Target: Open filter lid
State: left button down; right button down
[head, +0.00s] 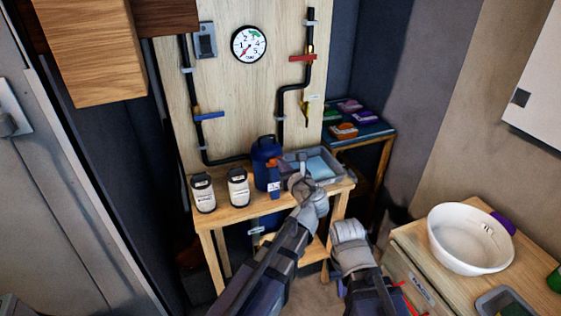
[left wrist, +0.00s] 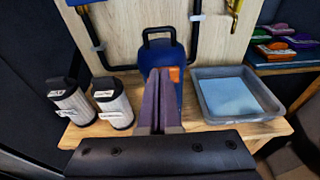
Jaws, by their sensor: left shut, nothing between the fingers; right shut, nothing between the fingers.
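The blue filter housing (head: 261,163) stands upright on the wooden bench by the panel. Its lid is on top and carries a black handle, clear in the left wrist view (left wrist: 158,32). An orange part (head: 272,168) sits on its front right side; it shows in the left wrist view (left wrist: 176,74) just beyond my fingertips. My left gripper (head: 298,180) is shut and empty, in front of the housing and slightly right of it; its fingers hide part of the housing in the wrist view. Whether they touch it I cannot tell. My right gripper (head: 348,230) is shut, lower right, apart from the housing.
Two white cartridges (head: 203,194) (head: 238,188) stand left of the housing. A grey tray (head: 338,178) with a blue bottom lies right of it. Pipes with a blue valve handle (head: 209,116) and red one (head: 302,58) run behind. A white basin (head: 468,240) sits right.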

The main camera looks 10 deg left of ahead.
aim_at(271, 154)
pick_arm(q)
jog(key=b+x, duration=0.1)
jog(key=x, duration=0.6)
jog(key=shift+w+a+f, duration=0.1)
jog(key=shift+w, duration=0.15)
jog(key=shift+w+a+r+p, duration=0.25)
jog(key=shift+w+r+p, duration=0.15)
jog(key=shift+r, duration=0.05)
jog(key=shift+w+a+r+p, duration=0.3)
jog(key=shift+w+r+p, duration=0.05)
jog(key=shift+r, duration=0.15)
jog(key=shift+w+a+r, duration=0.2)
jog(key=shift+w+r, duration=0.05)
jog(key=shift+r, duration=0.15)
jog(key=shift+w+a+r, duration=0.1)
jog(key=shift+w+a, duration=0.05)
jog(key=shift+p, duration=0.3)
